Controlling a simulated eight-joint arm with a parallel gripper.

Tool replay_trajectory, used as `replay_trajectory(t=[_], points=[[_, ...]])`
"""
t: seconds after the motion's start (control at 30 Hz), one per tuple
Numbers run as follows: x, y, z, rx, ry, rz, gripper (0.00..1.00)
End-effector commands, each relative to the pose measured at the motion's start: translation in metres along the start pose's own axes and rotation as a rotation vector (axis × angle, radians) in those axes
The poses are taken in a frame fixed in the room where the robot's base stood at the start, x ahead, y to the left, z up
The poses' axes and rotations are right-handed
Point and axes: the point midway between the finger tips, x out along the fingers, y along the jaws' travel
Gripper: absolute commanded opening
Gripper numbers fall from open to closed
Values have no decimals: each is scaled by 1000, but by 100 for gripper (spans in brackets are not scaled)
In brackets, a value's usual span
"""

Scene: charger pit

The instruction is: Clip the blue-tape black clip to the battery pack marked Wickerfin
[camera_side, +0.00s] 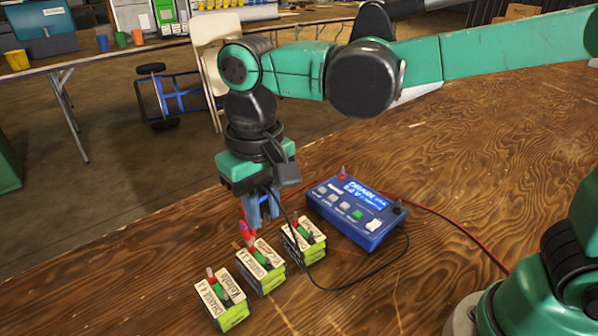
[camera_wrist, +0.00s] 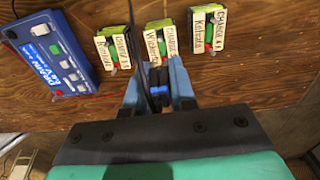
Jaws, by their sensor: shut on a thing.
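My gripper (camera_wrist: 158,90) is shut on a black clip (camera_wrist: 159,79) with a band of blue tape. In the wrist view, the clip and fingers appear just in front of the middle battery pack (camera_wrist: 163,38), whose label reads Wickerfin. In the side view, my gripper (camera_side: 262,212) points down, above and behind the middle pack (camera_side: 261,268); I cannot tell whether the clip touches it. A red piece, perhaps a red clip (camera_side: 244,229), shows beside the fingers above that pack. A black cable (camera_wrist: 137,55) runs to the held clip.
Packs flank the middle one: one (camera_wrist: 113,50) whose label looks like Remlake and one (camera_wrist: 207,31) that looks like Kelmora. The blue charger box (camera_side: 355,211) stands beside the row. Its black cable loops over the table; a red cable (camera_side: 468,250) crosses bare wood at right.

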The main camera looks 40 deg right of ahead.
Motion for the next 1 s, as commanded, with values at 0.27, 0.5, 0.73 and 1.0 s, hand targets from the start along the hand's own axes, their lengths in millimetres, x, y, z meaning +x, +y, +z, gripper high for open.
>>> replay_trajectory(t=[0.27,0.5,0.73,1.0], points=[[4,0,0,0,0,0,0],[6,0,0,0,0,0,0],[16,0,0,0,0,0,0],[34,0,0,0,0,0,0]])
